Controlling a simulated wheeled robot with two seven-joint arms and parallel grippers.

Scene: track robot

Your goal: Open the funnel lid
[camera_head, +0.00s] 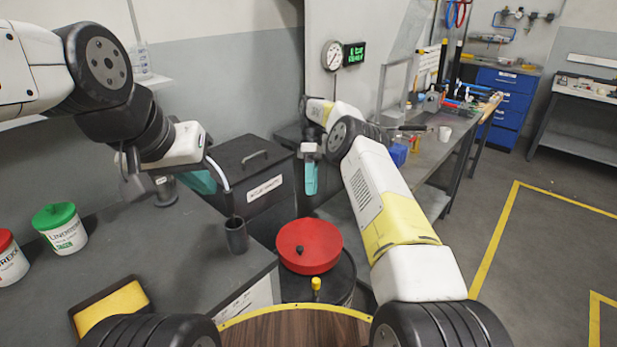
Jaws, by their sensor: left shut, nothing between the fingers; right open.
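The round red funnel lid (309,247), with a small black knob, lies flat and closed on top of a dark drum (334,287) at the lower middle. My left gripper (204,182) has teal fingers that are shut and empty. It is at the upper left of the lid and clear of it, partly hidden by a curved tube. My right gripper (311,180) is open and empty, its teal fingers pointing down. It appears above and beyond the lid, apart from it.
A dark cup (236,235) stands on the left bench (150,245) near its edge, close to the lid. A green-lidded tub (62,230) and a yellow sponge-like block (110,310) are further left. A lidded black box (255,175) is behind. Open floor lies right.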

